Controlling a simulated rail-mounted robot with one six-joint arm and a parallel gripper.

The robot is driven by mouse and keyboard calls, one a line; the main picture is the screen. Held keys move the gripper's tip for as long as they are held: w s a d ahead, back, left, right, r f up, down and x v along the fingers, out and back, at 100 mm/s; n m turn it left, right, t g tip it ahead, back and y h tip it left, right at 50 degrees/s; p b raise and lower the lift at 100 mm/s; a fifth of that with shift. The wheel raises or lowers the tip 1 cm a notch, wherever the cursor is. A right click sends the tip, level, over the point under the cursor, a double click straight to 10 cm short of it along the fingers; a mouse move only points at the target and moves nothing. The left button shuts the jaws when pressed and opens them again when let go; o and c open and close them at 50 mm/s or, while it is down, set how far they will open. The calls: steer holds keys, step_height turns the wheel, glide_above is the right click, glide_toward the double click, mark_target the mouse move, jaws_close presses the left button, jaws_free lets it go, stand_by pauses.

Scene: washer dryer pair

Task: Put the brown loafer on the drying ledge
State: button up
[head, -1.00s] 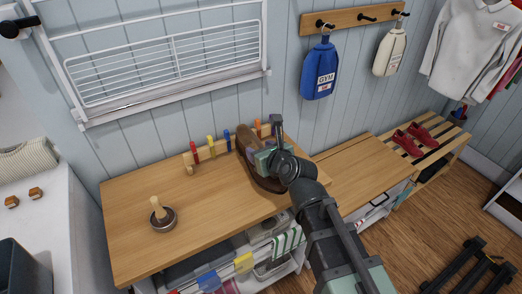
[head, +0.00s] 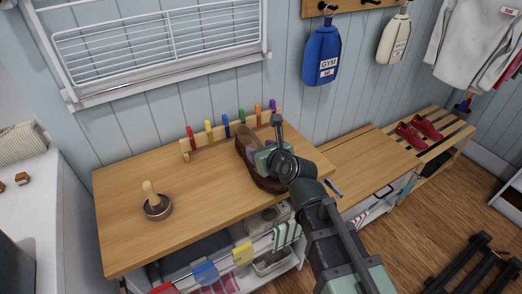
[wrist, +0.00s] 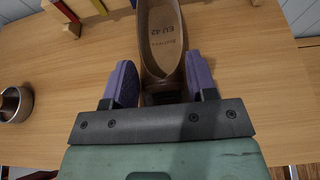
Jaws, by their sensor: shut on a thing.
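The brown loafer (head: 252,160) is over the right part of the wooden worktop (head: 120,190) in the head view, partly hidden by my gripper (head: 268,158). In the wrist view, the loafer (wrist: 162,40) points away from my gripper, with its insole marked EU 42 facing up. My gripper (wrist: 160,88) is shut on the loafer, with a purple pad on each side of it. Whether the loafer touches the worktop is unclear. A slatted wooden ledge (head: 440,146), probably the drying ledge, is at the far right and bears red shoes (head: 418,133).
A rack with coloured pegs (head: 228,130) stands at the worktop's back edge, close behind the loafer. A round dish with a wooden handle (head: 156,205) is on the left. A lower wooden bench (head: 350,165) lies between worktop and ledge. Bags (head: 322,55) hang on the wall.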

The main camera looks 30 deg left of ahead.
steer(key=shift+f+b, duration=0.3)
steer(key=shift+f, duration=0.1)
steer(key=o, duration=1.2)
steer(key=shift+r, duration=0.1)
